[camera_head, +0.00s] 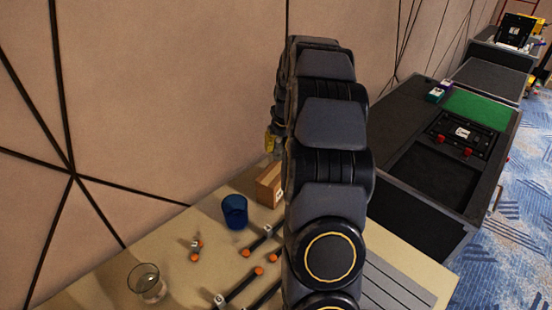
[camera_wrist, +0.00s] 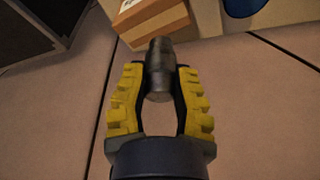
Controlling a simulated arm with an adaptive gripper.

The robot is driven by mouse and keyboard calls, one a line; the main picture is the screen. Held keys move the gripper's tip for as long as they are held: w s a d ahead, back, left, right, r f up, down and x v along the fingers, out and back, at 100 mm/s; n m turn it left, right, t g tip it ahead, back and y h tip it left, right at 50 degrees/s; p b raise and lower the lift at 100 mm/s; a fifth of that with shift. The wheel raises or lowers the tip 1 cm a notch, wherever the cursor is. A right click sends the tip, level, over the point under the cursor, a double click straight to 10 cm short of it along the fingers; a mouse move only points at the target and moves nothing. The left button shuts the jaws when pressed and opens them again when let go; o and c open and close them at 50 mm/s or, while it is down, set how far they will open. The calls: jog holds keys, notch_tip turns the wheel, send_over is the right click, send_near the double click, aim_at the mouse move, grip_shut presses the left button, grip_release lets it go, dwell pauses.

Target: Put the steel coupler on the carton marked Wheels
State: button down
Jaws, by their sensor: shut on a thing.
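My gripper (camera_wrist: 161,75) has yellow fingers shut on the steel coupler (camera_wrist: 159,58), a dark grey metal cylinder, in the wrist view. The coupler's far end points toward a brown carton (camera_wrist: 150,24) at the top of that view. It overlaps the carton's near edge in the picture; I cannot tell whether they touch. In the head view the carton (camera_head: 269,186) stands on the table near the wall, partly behind my arm. My gripper (camera_head: 271,143) shows as a bit of yellow above it, mostly hidden by my arm. Any marking on the carton is unreadable.
A blue cup (camera_head: 235,211) stands left of the carton on the tan table (camera_head: 190,280). A clear glass (camera_head: 147,282) is at the front left. Several dark rods with orange ends (camera_head: 262,240) lie nearby. The wall (camera_head: 150,110) rises close behind.

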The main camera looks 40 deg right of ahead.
jog(key=w+d+f, duration=0.1)
jog(key=f, duration=0.1)
jog(key=w+d+f, duration=0.1)
jog(key=f, duration=0.1)
jog(key=w+d+f, duration=0.1)
jog(key=w+f, duration=0.1)
jog(key=shift+d, duration=0.2)
jog(key=shift+f, duration=1.6)
jog(key=shift+f, duration=0.1)
jog(key=c, duration=1)
grip_release()
jog(key=shift+o, duration=0.2)
